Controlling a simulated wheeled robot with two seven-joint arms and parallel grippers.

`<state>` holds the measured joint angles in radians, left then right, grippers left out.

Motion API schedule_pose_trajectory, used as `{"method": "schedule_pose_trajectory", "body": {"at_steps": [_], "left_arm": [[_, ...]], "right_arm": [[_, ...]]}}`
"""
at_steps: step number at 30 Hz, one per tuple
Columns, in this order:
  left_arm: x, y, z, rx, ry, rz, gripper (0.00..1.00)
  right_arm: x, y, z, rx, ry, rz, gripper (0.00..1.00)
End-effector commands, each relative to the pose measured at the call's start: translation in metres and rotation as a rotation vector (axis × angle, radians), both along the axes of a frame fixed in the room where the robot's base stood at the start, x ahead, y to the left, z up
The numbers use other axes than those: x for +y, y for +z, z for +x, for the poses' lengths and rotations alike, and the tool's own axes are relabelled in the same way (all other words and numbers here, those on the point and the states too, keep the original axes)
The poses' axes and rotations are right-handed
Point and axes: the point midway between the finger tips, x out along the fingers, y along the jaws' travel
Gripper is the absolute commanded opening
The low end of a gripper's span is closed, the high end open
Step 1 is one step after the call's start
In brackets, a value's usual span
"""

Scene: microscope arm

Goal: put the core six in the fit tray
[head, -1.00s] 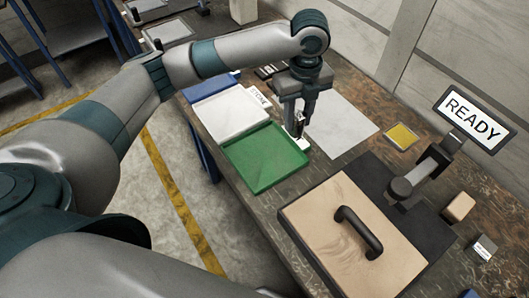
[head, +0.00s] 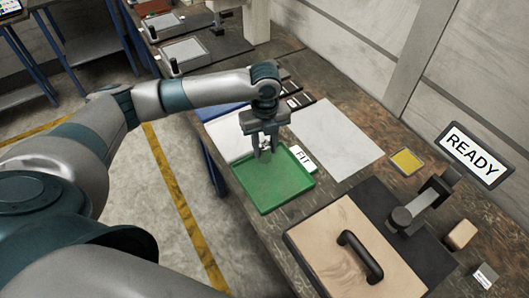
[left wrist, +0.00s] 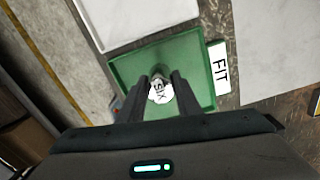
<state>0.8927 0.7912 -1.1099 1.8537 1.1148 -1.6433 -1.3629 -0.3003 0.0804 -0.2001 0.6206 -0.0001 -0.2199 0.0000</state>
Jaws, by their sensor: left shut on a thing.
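My left gripper (head: 263,152) is over the back part of the green tray (head: 266,197), fingers pointing down. It is shut on a small white piece marked SIX (left wrist: 160,91), the core six, which shows between the fingertips in the left wrist view. Whether the piece touches the tray floor I cannot tell. The green tray looks otherwise empty. A white label reading FIT (head: 302,158) lies at the tray's right side; the label also shows in the left wrist view (left wrist: 220,67). My right gripper is not in view.
A white tray (head: 225,135) adjoins the green one, with a blue tray (head: 215,110) behind it. A pale sheet (head: 338,137) lies to the right. A wooden board with a black handle (head: 345,250) and a READY sign (head: 472,154) stand at front right.

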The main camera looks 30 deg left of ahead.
Motion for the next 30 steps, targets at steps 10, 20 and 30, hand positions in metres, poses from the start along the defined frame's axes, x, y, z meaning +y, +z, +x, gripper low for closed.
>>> {"method": "schedule_pose_trajectory", "body": {"at_steps": [10,20,30], "left_arm": [[0.000,0.000,0.001,-0.002,0.000,-0.001,0.00],[0.000,-0.029,0.000,0.001,0.000,0.000,0.00],[0.000,-0.040,0.001,-0.003,0.000,0.000,0.00]], "right_arm": [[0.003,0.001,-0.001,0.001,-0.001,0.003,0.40],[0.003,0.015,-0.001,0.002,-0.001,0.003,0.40],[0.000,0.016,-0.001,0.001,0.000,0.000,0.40]]}}
